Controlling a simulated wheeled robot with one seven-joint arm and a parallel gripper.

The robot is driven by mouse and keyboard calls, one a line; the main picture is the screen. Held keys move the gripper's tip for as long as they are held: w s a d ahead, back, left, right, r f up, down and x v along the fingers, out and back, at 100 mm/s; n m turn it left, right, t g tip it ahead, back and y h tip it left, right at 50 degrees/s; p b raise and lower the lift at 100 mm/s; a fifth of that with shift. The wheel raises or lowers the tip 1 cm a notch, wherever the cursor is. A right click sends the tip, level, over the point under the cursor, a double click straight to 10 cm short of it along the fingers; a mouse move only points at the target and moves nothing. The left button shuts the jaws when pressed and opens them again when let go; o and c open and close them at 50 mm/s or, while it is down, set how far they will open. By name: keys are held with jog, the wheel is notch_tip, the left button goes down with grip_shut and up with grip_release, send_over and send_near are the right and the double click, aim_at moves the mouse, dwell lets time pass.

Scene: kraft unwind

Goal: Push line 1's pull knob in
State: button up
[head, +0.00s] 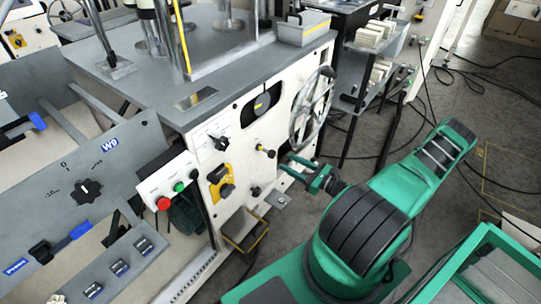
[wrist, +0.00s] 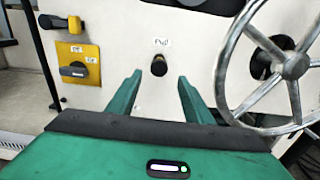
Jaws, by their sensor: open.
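A black round pull knob (wrist: 159,66) sticks out of the cream machine panel under a small label; in the wrist view I see it end-on. In the head view it appears as a dark knob on a short stem (head: 267,152), left of the handwheel. My gripper (head: 288,164) is open and empty, its green fingers pointing at the panel. In the wrist view the fingers (wrist: 160,77) stand on either side of the knob's line, with the knob between and beyond their tips. I cannot tell the exact gap to the knob.
A spoked handwheel (wrist: 292,66) is close on the right. Yellow switches (wrist: 74,62) are on the left of the panel. A red button (head: 163,203) and a green button are on a box further left. Another dark knob (head: 255,191) is lower on the panel.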

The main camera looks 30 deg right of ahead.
aim_at(274, 155)
jog(key=x, duration=0.9)
jog(key=shift+w+a, duration=0.1)
jog(key=shift+w, duration=0.25)
grip_shut()
jog(key=shift+x, duration=1.75)
grip_release()
